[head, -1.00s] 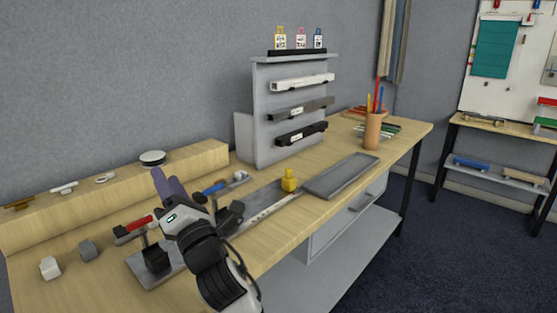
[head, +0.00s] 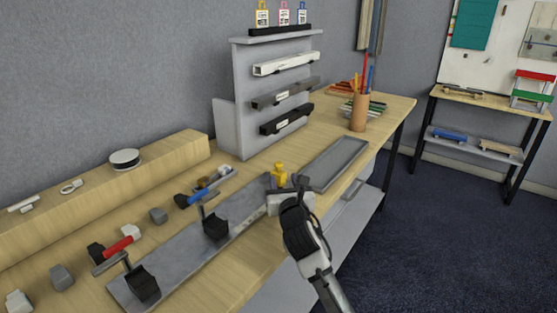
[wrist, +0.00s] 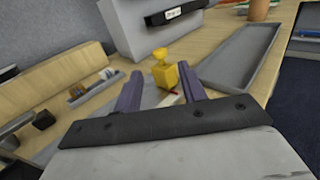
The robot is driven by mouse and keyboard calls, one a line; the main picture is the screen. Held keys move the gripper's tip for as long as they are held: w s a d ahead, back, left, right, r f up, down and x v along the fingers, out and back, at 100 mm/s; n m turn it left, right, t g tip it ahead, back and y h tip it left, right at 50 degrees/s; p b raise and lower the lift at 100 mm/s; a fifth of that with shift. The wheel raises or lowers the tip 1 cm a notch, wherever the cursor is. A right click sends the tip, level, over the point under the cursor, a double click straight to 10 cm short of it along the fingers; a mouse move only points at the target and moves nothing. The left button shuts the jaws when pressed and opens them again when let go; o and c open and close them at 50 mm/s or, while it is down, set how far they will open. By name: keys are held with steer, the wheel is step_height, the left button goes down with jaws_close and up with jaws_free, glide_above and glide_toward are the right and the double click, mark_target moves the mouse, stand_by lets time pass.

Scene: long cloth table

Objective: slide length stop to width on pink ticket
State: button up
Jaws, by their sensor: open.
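The yellow length stop (head: 279,172) stands on the long grey plate (head: 245,205) with a pale scale strip along it. In the wrist view the stop (wrist: 165,75) shows just beyond and between my two purple fingers. My gripper (head: 286,183) is open and empty, low over the plate's far end, on the near side of the stop. In the wrist view my gripper (wrist: 160,72) does not clearly touch it. The pink ticket (head: 284,14) hangs in the middle on top of the grey rack, between a yellow and a blue one. Its writing is too small to read.
A grey tray (head: 338,160) lies just beyond the stop. Red-handled (head: 117,246) and blue-handled (head: 194,199) clamps stand along the plate. The rack (head: 240,100) with bars is behind. A pencil cup (head: 359,110) stands at the far end.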

mark_target(279, 166)
steer(key=w, duration=0.3)
steer(key=w+a+p, duration=0.1)
steer(key=w, duration=0.2)
steer(key=w+p, duration=0.1)
steer(key=w, duration=0.2)
steer(key=shift+w+a, duration=0.2)
steer(key=shift+a, duration=0.05)
jaws_close()
